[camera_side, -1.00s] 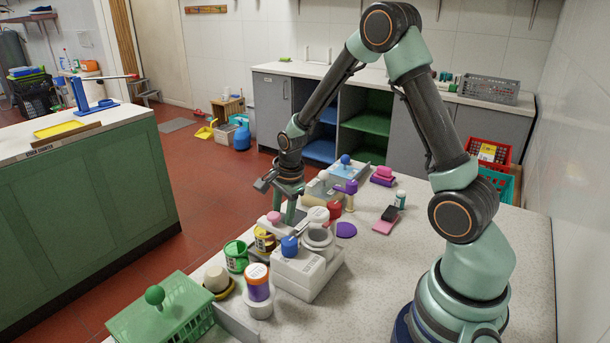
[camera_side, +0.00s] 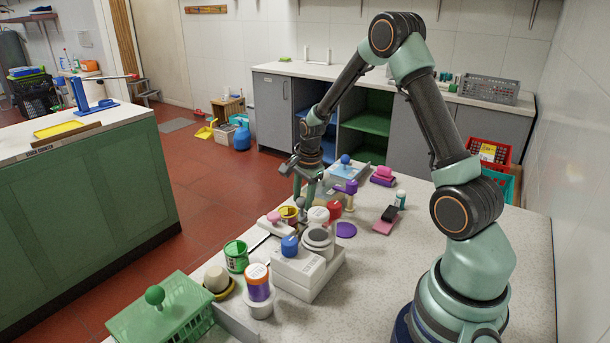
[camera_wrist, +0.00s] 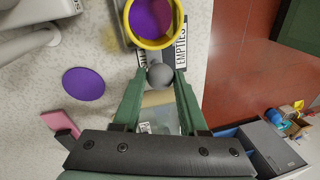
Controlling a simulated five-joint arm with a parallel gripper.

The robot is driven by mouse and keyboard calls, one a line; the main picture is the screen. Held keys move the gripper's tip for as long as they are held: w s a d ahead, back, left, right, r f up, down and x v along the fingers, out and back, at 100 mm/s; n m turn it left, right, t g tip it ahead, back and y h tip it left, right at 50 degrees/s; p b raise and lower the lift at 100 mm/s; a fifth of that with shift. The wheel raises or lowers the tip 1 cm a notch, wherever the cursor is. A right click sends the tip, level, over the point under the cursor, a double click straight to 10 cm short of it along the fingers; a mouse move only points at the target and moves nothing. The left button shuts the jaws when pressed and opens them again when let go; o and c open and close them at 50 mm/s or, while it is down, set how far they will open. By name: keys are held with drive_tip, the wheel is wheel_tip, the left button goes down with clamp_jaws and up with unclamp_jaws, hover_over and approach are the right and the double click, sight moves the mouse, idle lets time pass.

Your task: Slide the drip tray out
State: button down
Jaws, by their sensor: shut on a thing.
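My gripper (camera_side: 305,200) is low over the worktop, behind the pale grey machine (camera_side: 298,268). In the wrist view my gripper (camera_wrist: 160,76) has its fingertips closed on a small round grey knob (camera_wrist: 159,76). Just beyond the knob is a dark flat piece with the lettering "EMPTIES" (camera_wrist: 181,46); it looks like the drip tray, but much of it is hidden. A yellow-rimmed cup (camera_wrist: 152,20), purple inside, stands over it. The cup also shows in the side view (camera_side: 289,214), beside my gripper.
A green cup (camera_side: 236,256), a purple-and-orange jar (camera_side: 257,282) and a green basket (camera_side: 160,312) stand in front. A red-topped item (camera_side: 334,210), a purple disc (camera_side: 346,230) and a pink sponge (camera_side: 383,226) lie to the right. The worktop's edge drops to the red floor on the left.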

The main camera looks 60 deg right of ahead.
drive_tip(key=shift+d, duration=0.4)
drive_tip(key=shift+c, duration=2.3)
unclamp_jaws()
drive_tip(key=shift+a, duration=0.1)
wheel_tip(320, 180, up, 12)
drive_tip(key=s, duration=0.2)
drive_tip(key=shift+a, duration=0.45)
drive_tip(key=shift+a, duration=0.1)
drive_tip(key=s+a+r+n+t, duration=0.1)
drive_tip(key=s+a+r+n, duration=0.3)
drive_tip(key=a+n, duration=0.5)
drive_tip(key=s+a+r+n+t, duration=0.2)
drive_tip(key=s+a+r+n, duration=0.2)
drive_tip(key=s+a+n, duration=0.3)
drive_tip(key=a+n, duration=0.2)
drive_tip(key=n, duration=0.2)
drive_tip(key=shift+s+r+t+y, duration=0.3)
drive_tip(key=shift+s+y, duration=0.05)
drive_tip(key=shift+y, duration=0.05)
